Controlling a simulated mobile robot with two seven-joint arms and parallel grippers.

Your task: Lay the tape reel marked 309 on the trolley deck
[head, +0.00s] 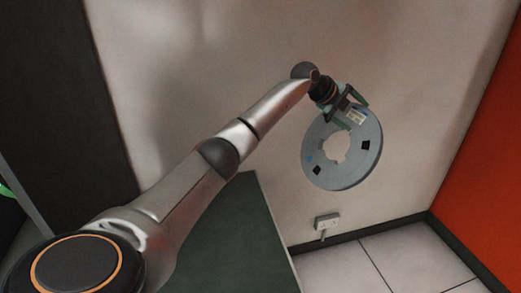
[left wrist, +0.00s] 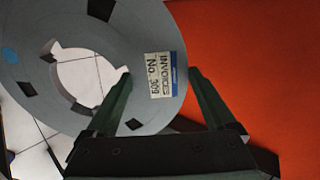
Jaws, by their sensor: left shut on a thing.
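The grey tape reel (head: 357,168) hangs in the air at the right of the head view, tilted, with a round hole and dark square patches. In the left wrist view the reel (left wrist: 30,70) carries a white and blue label reading "INVOICES No. 309". My left gripper (head: 352,108) is shut on the reel's rim by the label; its fingers (left wrist: 161,76) lie either side of the rim. A dark green flat top (head: 230,230) lies below my left arm; I cannot tell whether it is the trolley deck. My right gripper is out of view.
A pale wall (head: 210,80) stands behind, with a white socket (head: 327,222) low on it. An orange-red panel (head: 490,150) stands at the right and a dark panel (head: 60,100) at the left. Pale floor tiles (head: 400,260) are clear below the reel.

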